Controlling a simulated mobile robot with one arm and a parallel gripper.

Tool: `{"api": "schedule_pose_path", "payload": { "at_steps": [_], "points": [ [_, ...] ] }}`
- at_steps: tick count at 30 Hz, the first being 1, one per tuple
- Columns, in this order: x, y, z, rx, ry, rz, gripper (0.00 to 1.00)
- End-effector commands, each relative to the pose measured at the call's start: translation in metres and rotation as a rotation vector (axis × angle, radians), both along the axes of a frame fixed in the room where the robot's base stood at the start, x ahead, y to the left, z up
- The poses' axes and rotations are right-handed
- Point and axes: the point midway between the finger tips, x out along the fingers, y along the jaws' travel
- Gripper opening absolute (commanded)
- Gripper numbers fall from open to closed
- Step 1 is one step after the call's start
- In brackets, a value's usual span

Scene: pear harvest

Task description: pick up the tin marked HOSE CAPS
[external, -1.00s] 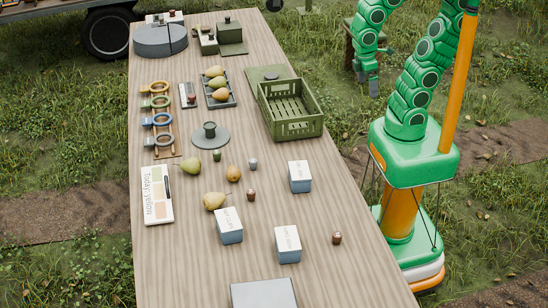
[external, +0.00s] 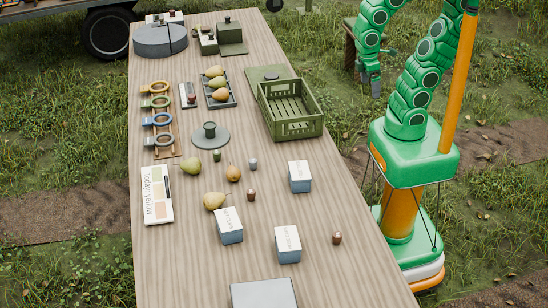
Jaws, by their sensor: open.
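Three small blue-grey tins with white labelled lids stand on the wooden table: one at the right (external: 300,178), one at the left (external: 229,227) and one nearest the front (external: 288,245). The print on their lids is too small and turned to read, so I cannot tell which is marked HOSE CAPS. My gripper (external: 374,88) hangs pointing down, off the table's right side beyond the green crate. It is open and empty, well away from all three tins.
The table (external: 330,270) also holds a green crate (external: 298,130), loose pears (external: 213,201), several small caps, a card reading "Today: yellow" (external: 158,215) and a grey box (external: 263,294) at the front edge. Bare wood lies around the tins.

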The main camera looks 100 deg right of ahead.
Motion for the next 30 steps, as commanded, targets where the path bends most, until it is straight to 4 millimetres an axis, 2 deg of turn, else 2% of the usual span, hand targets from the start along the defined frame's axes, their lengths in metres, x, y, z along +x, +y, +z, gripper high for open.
{"api": "schedule_pose_path", "payload": {
  "at_steps": [17,23,30],
  "points": [
    [0.002,0.003,-0.001,0.01,0.004,-0.001,1.0],
    [0.022,0.033,-0.006,0.092,0.025,-0.014,1.0],
    [0.057,0.086,-0.012,0.241,0.069,-0.065,1.0]
  ]
}}
